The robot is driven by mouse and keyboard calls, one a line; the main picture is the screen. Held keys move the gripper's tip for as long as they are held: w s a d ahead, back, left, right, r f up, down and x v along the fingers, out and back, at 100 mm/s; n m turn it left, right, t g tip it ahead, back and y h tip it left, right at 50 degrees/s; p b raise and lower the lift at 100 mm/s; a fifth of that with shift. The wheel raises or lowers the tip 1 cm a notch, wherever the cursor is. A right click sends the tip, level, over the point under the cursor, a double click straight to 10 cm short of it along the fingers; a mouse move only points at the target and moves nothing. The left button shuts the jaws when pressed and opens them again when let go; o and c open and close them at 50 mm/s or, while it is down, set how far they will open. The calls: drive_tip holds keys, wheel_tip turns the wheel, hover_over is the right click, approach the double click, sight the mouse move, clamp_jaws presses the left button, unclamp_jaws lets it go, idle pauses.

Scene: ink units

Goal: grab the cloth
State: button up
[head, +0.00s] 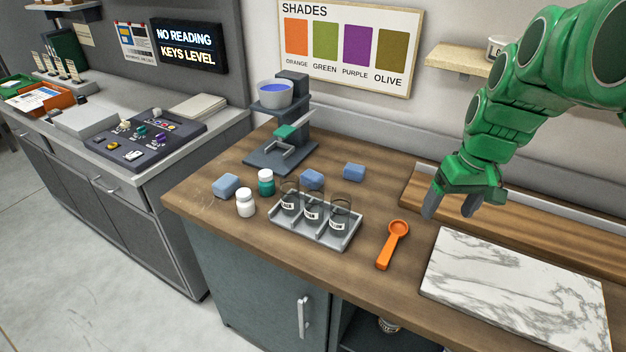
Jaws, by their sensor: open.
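I cannot make out a cloth for certain in the head view. A flat pale folded or stacked item (197,106) lies on the grey counter at the left, but I cannot tell whether it is cloth or paper. My gripper (451,206) is open and empty. It hangs over the right part of the wooden counter, above the long wooden board and well away from that pale item.
The wooden counter (222,165) holds three blue blocks (312,179), two small bottles (245,203), a grey tray (347,241) with dark jars, an orange scoop (391,245) and a marble slab (515,290). A stand with a bowl (276,95) is at the back.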

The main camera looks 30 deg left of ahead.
drive_tip(key=w+a+f+n+y, duration=0.1)
drive_tip(key=w+a+f+n, duration=0.1)
drive_tip(key=w+a, duration=0.5)
drive_tip(key=w+a+f+n, duration=0.2)
drive_tip(key=w+a, duration=0.3)
drive_tip(key=a, duration=0.5)
drive_tip(key=n+y, duration=0.2)
drive_tip(key=n, duration=0.3)
approach(312, 175)
drive_tip(key=shift+w+a+f+t, duration=0.1)
drive_tip(key=shift+a+f+t, duration=0.1)
drive_tip(key=shift+f, duration=0.4)
drive_tip(key=shift+w+a+f+t, duration=0.1)
drive_tip(key=shift+a+f, duration=0.1)
drive_tip(key=shift+f, duration=0.45)
drive_tip(key=shift+x, duration=1.4)
drive_tip(key=shift+s+x, duration=0.15)
drive_tip(key=shift+x, duration=1.15)
drive_tip(key=shift+s+x, duration=0.15)
drive_tip(key=shift+x, duration=1.15)
drive_tip(key=c, duration=1)
drive_tip(key=shift+r, duration=0.15)
drive_tip(key=shift+c, duration=0.2)
